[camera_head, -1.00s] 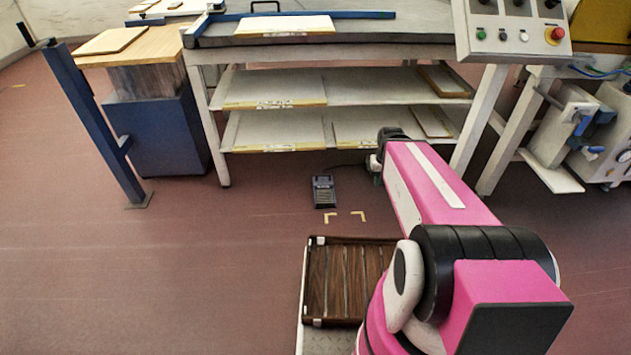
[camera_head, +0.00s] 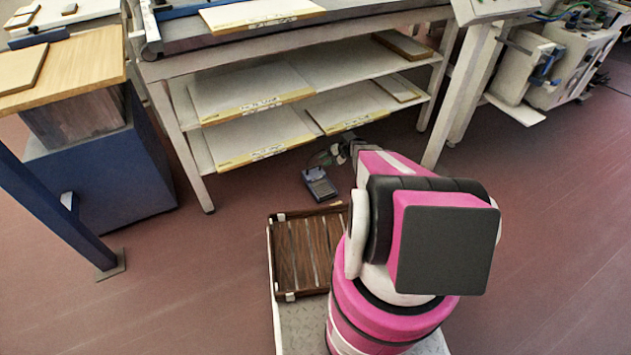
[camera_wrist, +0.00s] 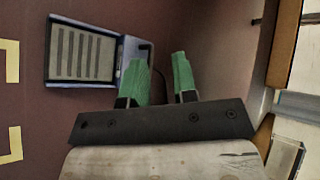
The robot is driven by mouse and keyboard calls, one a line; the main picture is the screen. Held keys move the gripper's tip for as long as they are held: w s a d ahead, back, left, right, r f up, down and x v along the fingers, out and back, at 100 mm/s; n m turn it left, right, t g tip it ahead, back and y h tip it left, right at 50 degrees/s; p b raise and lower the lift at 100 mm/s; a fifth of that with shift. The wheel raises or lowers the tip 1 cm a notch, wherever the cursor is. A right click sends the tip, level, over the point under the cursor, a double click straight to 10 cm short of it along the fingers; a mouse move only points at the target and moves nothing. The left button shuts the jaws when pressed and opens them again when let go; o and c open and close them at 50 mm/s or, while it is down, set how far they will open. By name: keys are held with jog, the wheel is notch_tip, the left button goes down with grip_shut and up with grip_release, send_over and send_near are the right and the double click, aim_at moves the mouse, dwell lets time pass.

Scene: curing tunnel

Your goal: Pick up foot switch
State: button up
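The foot switch (camera_head: 320,184) is a small blue-grey pedal with a ribbed plate, lying on the floor in front of the shelved bench. In the wrist view the foot switch (camera_wrist: 90,55) is at the upper left, its ribbed face showing. My gripper (camera_wrist: 183,68) has two green fingers, apart with nothing between them. The fingers are to the right of the switch in that view, not around it. In the head view my gripper (camera_head: 338,155) is small and partly hidden by my arm, close to the switch.
The bench's lower shelf (camera_head: 290,125) overhangs the floor just behind the switch, with white boards on it. A bench leg (camera_head: 448,110) stands to the right. A slatted brown tray (camera_head: 300,250) is in front of the switch.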

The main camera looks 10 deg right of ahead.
aim_at(314, 167)
jog(key=w+d+f+m+t+y, duration=0.1)
jog(key=w+d+f+m+t, duration=0.3)
jog(key=f, duration=0.6)
jog(key=shift+n+g, duration=0.7)
jog(key=x, duration=0.7)
jog(key=w+r+x, duration=0.1)
jog(key=x, duration=0.2)
jog(key=shift+a+f, duration=0.15)
jog(key=shift+a, duration=0.2)
grip_shut()
